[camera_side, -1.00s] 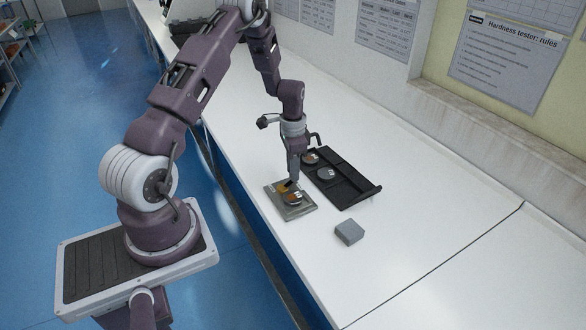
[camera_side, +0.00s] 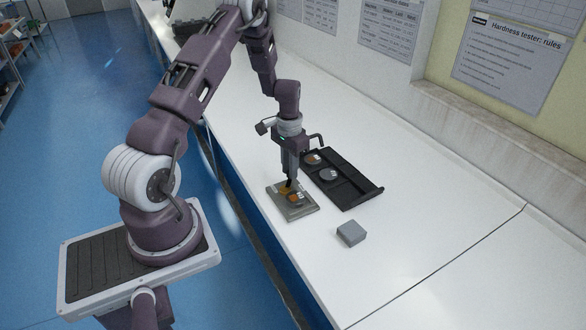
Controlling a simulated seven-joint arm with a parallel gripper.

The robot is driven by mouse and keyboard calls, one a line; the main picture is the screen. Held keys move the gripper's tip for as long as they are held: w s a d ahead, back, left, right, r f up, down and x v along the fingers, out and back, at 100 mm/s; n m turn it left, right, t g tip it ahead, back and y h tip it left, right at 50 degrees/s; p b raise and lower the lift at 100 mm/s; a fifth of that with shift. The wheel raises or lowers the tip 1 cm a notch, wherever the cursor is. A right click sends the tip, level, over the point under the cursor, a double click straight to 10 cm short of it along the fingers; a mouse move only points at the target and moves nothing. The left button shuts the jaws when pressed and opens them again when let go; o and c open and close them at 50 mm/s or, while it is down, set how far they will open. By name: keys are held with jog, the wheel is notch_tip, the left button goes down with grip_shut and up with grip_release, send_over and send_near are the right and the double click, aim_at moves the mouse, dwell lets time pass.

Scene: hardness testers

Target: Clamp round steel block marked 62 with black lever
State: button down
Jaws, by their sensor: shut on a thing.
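A round steel block (camera_side: 296,200) with a small white label lies on a flat metal plate (camera_side: 301,212) near the table's front edge. The number on its label is too small to read. An orange-brown part shows at the block. My gripper (camera_side: 289,185) points down over the back of the plate, next to the block. It is shut on a small dark piece at its fingertips, which looks like the black lever (camera_side: 289,186). The fingers hide part of it, and I cannot tell whether the lever presses on the block.
A black tray (camera_side: 361,192) with compartments lies right of the plate and holds round blocks, one of them a grey disc (camera_side: 328,175). A grey square block (camera_side: 351,233) sits in front of the tray. The white table to the right is clear.

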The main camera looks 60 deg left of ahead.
jog(key=n, duration=0.3)
jog(key=shift+s+a, duration=0.3)
jog(key=shift+s, duration=0.1)
jog(key=n, duration=0.1)
jog(key=s+n, duration=0.1)
jog(key=n, duration=0.1)
jog(key=shift+s+a, duration=0.1)
jog(key=shift+a, duration=0.1)
jog(key=shift+s+n, duration=0.35)
jog(key=shift+n, duration=0.8)
jog(key=shift+s+n, duration=0.35)
jog(key=shift+n, duration=0.8)
jog(key=shift+d, duration=0.1)
jog(key=c, duration=1.3)
grip_release()
notch_tip(320, 180, up, 7)
